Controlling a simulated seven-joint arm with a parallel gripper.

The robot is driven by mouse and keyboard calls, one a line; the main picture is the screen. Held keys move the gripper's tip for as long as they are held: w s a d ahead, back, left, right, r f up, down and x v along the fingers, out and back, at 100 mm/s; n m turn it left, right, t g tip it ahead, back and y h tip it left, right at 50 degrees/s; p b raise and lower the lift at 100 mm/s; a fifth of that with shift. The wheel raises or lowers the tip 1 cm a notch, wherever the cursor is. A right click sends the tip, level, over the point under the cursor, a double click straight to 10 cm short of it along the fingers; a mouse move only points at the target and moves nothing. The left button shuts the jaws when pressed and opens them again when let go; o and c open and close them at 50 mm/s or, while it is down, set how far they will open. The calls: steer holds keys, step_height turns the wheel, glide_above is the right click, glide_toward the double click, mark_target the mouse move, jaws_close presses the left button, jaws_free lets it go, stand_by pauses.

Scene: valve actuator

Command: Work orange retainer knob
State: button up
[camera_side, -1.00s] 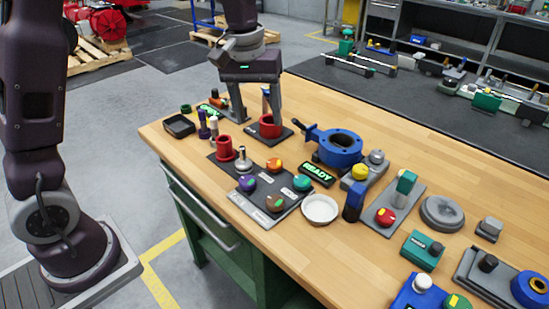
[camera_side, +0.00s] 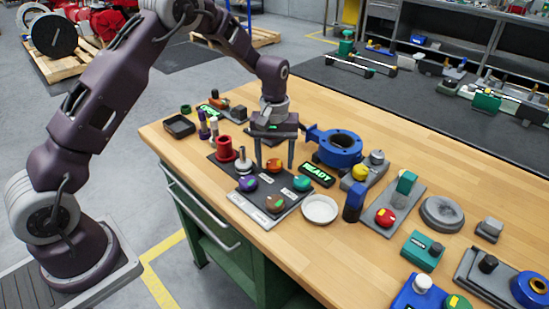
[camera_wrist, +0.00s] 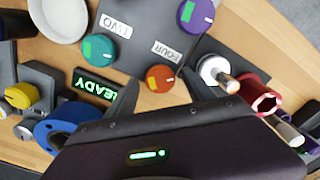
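The orange knob (camera_side: 275,166) stands on a dark panel (camera_side: 252,197) with other coloured knobs. In the wrist view the orange knob (camera_wrist: 160,78) has a yellow mark and lies between my two fingertips. My gripper (camera_side: 275,169) points down over the knob. Its fingers are spread, one on each side in the picture, with a visible gap to the knob. I cannot tell how far down the fingertips reach beside it.
A purple knob (camera_side: 247,183), a teal knob (camera_side: 302,183) and a brown knob (camera_side: 275,204) share the panel. A silver post (camera_side: 243,161) and red flanged piece (camera_side: 225,150) stand left. A READY sign (camera_side: 317,174) and blue valve body (camera_side: 340,148) are right.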

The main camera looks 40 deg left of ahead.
mark_target(275, 162)
jaws_close()
steer(key=shift+m, duration=2.9)
steer(key=shift+o, duration=0.4)
jaws_free()
step_height(275, 162, up, 7)
steer(key=shift+r, duration=0.1)
